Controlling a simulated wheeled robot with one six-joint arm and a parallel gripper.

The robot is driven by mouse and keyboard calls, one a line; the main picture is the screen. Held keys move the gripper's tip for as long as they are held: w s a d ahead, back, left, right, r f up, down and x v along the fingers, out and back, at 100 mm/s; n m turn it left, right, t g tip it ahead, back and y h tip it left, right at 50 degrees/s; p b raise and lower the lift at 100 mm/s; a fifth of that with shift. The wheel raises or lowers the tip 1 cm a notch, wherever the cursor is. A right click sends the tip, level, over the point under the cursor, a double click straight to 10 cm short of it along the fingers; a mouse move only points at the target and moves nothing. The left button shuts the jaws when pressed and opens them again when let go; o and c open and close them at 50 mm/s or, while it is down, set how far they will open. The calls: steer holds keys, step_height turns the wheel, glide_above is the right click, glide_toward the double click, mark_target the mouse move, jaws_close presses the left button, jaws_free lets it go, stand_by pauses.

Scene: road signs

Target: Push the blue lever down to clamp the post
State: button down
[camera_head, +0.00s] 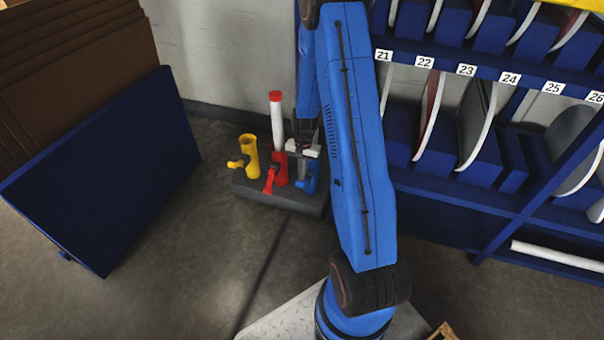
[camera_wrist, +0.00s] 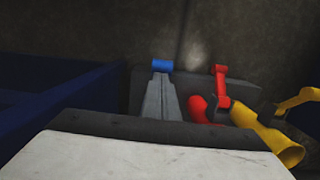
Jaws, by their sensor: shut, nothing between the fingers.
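The blue lever (camera_wrist: 163,65) shows as a small blue piece just beyond my fingertips in the wrist view. In the head view the blue clamp (camera_head: 309,180) is at the right end of the dark base (camera_head: 248,190), partly hidden by my gripper. My gripper (camera_head: 303,150) is shut and empty, pointing down over the blue clamp; its fingers (camera_wrist: 160,80) also show in the wrist view. Whether they touch the lever I cannot tell. A white post (camera_head: 277,120) with a red top stands upright, apparently in the red clamp (camera_head: 281,168).
A yellow clamp (camera_head: 250,155) with its own lever stands at the left of the base, and the red lever (camera_head: 269,181) sticks out in front. A blue sign rack (camera_head: 430,190) is to the right, a blue panel (camera_head: 110,175) to the left.

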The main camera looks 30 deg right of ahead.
steer(key=shift+s+a+f, duration=0.4)
steer(key=shift+s+a, duration=0.05)
steer(key=shift+a, duration=0.05)
steer(key=s+a+f, duration=0.2)
steer(key=a+f, duration=0.2)
steer(key=f, duration=0.5)
steer(key=shift+s+f, duration=0.3)
stand_by(1.1)
